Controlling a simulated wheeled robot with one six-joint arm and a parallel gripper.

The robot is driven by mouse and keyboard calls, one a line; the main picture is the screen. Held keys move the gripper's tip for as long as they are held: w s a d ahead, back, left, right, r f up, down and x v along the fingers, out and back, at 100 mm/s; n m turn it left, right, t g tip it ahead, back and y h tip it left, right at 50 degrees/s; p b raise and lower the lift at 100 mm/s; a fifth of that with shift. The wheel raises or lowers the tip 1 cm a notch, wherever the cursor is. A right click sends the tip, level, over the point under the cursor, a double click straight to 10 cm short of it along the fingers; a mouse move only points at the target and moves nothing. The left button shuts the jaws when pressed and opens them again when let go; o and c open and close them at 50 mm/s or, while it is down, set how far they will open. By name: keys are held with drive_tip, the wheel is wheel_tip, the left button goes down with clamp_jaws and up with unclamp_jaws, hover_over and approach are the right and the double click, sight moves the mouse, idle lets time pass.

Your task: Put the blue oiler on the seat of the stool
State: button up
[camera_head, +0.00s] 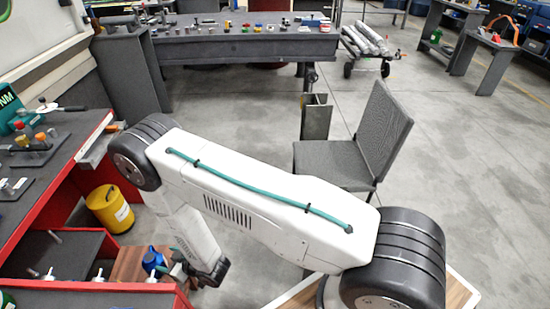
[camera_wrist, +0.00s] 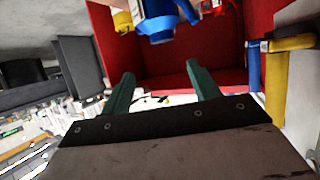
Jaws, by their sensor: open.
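The blue oiler (camera_head: 152,258) stands at the lower left, on a brown wooden-looking surface by the red-edged bench. In the wrist view a blue body (camera_wrist: 158,24), which looks like the oiler, lies just beyond my fingertips, at the top edge and partly cut off. My gripper (camera_head: 178,264) is close to the right of the oiler in the head view. Its two green fingers (camera_wrist: 160,70) are apart with nothing between them. The only seat I see is a grey chair (camera_head: 332,165) with a backrest, right of centre beyond my arm. Its seat is bare.
A yellow can (camera_head: 110,208) stands beside the red-edged bench (camera_head: 72,170). Yellow and blue items (camera_wrist: 290,45) show at the right in the wrist view, near red walls. A metal beam (camera_head: 316,117) stands behind the chair. Open grey floor lies to the right.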

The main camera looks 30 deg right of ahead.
drive_tip(key=w+d+r+m+g+h, duration=0.1)
drive_tip(key=w+d+r+h, duration=0.15)
drive_tip(key=w+r, duration=0.45)
drive_tip(key=w+d+r+m+h, duration=0.1)
drive_tip(key=w+d+r, duration=0.15)
drive_tip(key=r, duration=0.85)
drive_tip(key=s+d+r+m+g+h, duration=0.1)
drive_tip(key=s+d+r, duration=0.1)
drive_tip(key=d+r, duration=0.55)
drive_tip(key=s+d+r+m+g+h, duration=0.15)
drive_tip(key=d+r, duration=0.25)
drive_tip(key=r, duration=0.6)
drive_tip(key=s+d+r+m+g+h, duration=0.1)
drive_tip(key=s+d+r, duration=0.4)
drive_tip(key=s+r, duration=0.25)
drive_tip(key=s+d+r+g+h, duration=0.1)
drive_tip(key=s+d+r+g, duration=0.1)
drive_tip(key=s+d+r, duration=0.5)
drive_tip(key=s+d+r+m+g, duration=0.1)
drive_tip(key=s, duration=0.9)
drive_tip(key=s+d+r+m+g, duration=0.1)
drive_tip(key=s+r+g, duration=0.1)
drive_tip(key=s, duration=0.8)
drive_tip(key=shift+s+d+r, duration=0.3)
drive_tip(key=shift+s+d, duration=0.05)
